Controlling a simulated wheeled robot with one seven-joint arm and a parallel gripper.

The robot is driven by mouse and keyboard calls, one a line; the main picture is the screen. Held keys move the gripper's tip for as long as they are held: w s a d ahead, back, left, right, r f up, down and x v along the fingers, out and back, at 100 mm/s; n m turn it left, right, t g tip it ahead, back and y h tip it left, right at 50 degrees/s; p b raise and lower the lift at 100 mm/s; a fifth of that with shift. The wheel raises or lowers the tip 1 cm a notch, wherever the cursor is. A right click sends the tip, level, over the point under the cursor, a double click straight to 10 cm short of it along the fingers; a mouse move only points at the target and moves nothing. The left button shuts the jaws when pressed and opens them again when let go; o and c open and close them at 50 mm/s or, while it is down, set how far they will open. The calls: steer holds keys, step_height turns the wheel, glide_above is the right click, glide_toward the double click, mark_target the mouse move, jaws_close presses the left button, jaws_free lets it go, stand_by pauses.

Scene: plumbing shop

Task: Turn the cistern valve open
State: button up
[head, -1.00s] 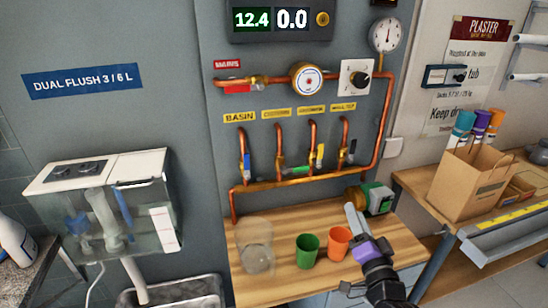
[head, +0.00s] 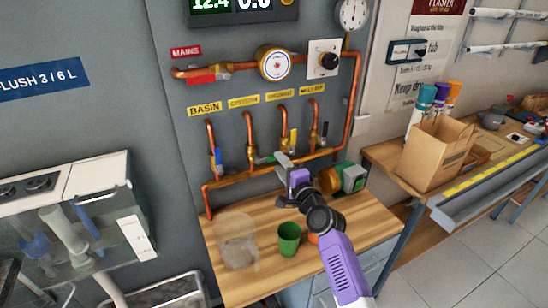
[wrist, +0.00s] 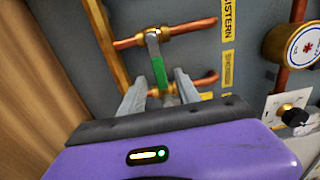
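The cistern valve sits on the second copper riser, under the yellow CISTERN label (head: 243,100). Its green lever (head: 264,160) lies crosswise to its pipe. In the wrist view the green lever (wrist: 159,72) points from the valve body (wrist: 153,36) toward my gripper (wrist: 160,82). The two fingers are open, one on each side of the lever's free end as seen there. I cannot tell whether they touch it or how deep they reach. In the head view my gripper (head: 284,164) is just right of the lever, in front of the manifold.
Neighbouring valves have a blue lever (head: 217,160), a yellow lever (head: 293,140) and a dark lever (head: 324,132). Below, the wooden bench (head: 262,275) holds a clear container (head: 237,240), a green cup (head: 289,239) and a partly hidden orange cup (head: 313,238). A green-grey device (head: 350,177) stands right of my gripper.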

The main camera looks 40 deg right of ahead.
mark_target(268, 157)
steer(key=shift+x, duration=2.2)
jaws_close()
